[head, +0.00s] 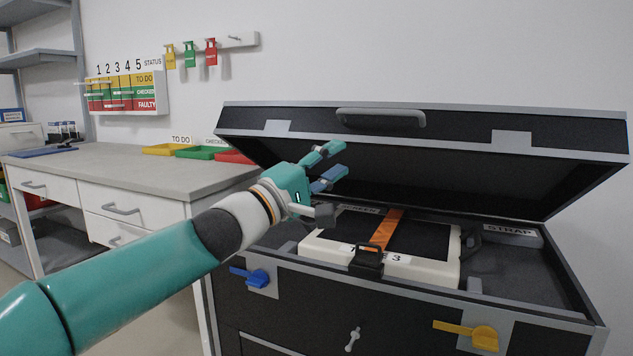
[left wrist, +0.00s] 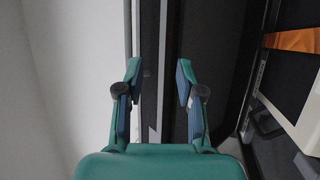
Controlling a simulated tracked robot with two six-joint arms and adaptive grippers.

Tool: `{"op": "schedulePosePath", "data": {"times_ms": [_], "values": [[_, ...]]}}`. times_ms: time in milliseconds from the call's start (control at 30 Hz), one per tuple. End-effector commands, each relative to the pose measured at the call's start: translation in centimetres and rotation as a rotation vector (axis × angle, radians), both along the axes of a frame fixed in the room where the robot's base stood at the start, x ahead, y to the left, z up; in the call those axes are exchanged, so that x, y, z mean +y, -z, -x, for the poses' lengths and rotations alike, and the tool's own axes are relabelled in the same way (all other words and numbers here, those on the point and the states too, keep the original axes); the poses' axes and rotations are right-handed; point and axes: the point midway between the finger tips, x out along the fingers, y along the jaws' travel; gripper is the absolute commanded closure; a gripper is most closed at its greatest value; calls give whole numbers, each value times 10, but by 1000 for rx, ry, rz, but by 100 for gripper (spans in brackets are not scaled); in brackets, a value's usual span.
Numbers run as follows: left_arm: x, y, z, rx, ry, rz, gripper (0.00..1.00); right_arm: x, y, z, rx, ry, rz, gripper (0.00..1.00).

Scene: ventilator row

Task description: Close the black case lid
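The black case (head: 300,295) stands at the right with its black lid (head: 460,140) partly raised and tilted over it. The lid has grey edges and a grey handle (head: 380,118) on its front. My left gripper (head: 336,160) is open and empty by the lid's lower front edge, below the handle. In the left wrist view, a grey edge strip and dark panels show behind and between its open fingers (left wrist: 158,82). I cannot tell whether they touch the lid. My right gripper is not in view.
Inside the case lies a white device (head: 420,268) with an orange strap (head: 387,229) and a black buckle. A blue latch (head: 257,278) and a yellow latch (head: 484,337) are on the case front. A grey-topped bench (head: 110,168) with coloured trays stands left.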

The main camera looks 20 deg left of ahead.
Motion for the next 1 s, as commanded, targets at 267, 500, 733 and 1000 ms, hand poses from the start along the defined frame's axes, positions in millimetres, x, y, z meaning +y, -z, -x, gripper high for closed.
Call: {"op": "schedulePosePath", "data": {"times_ms": [267, 500, 733, 1000], "values": [[9, 13, 12, 1, -2, 1, 63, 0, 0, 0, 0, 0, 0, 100], [16, 24, 22, 0, -2, 1, 63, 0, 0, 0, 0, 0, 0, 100], [18, 27, 25, -1, -2, 1, 63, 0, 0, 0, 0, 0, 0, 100], [18, 27, 25, -1, -2, 1, 66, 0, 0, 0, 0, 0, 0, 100]]}}
